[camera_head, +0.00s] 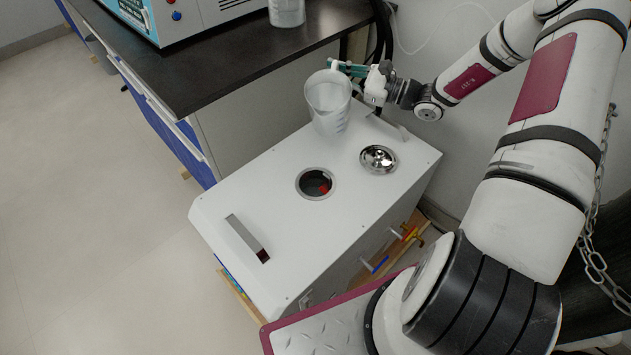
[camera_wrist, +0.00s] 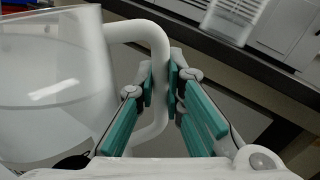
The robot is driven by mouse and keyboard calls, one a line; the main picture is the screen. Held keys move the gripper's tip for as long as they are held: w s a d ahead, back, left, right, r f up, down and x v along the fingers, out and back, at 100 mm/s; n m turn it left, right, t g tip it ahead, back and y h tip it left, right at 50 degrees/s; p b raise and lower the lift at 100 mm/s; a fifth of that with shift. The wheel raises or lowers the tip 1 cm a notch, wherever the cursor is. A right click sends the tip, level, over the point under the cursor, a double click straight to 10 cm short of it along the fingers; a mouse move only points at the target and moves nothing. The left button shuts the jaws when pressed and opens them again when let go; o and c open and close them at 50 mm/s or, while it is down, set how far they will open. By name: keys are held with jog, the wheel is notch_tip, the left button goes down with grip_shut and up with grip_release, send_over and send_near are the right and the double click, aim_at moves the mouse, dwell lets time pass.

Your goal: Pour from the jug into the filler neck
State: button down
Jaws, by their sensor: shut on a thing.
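My gripper (camera_head: 350,69) is shut on the handle of a translucent jug (camera_head: 328,103). In the wrist view its teal fingers (camera_wrist: 160,88) close around the white handle. The jug is held nearly upright above the back part of a white box-shaped unit and holds clear liquid, whose level shows in the wrist view (camera_wrist: 45,110). The filler neck (camera_head: 315,183) is a round metal-rimmed opening in the unit's white top, dark inside with something red. It lies in front of the jug in the head view, apart from it. A shiny metal lid (camera_head: 378,159) lies right of the neck.
The white unit's top (camera_head: 285,240) has a slot-like recess (camera_head: 247,238) at front left. A dark bench (camera_head: 190,70) stands behind left, bearing a blue-fronted device (camera_head: 165,18) and another clear container (camera_head: 287,12). Small coloured valves (camera_head: 408,234) stick out on the unit's right side.

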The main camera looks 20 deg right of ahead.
aim_at(336, 74)
jog(key=shift+s+a+r+n+y+b, duration=0.25)
jog(key=shift+s+a+r+n+b, duration=0.25)
jog(key=shift+s+n, duration=0.2)
jog(key=shift+s+a+r+n+y+b, duration=0.3)
jog(key=shift+s+n+b, duration=0.2)
jog(key=shift+n, duration=0.3)
dwell(1.2)
jog(key=shift+s+a+r+n+y+b, duration=0.1)
jog(key=shift+s+a+r+n+b, duration=0.15)
jog(key=shift+n+b, duration=0.3)
jog(key=shift+s+a+r+n+y+b, duration=0.1)
jog(key=shift+s+a+r+n+b, duration=0.1)
jog(key=shift+s+n+b, duration=0.25)
jog(key=shift+s+a+r+n+y+b, duration=0.1)
jog(key=shift+s+a+r+n+b, duration=0.1)
jog(key=shift+n+b, duration=0.45)
dwell(3.6)
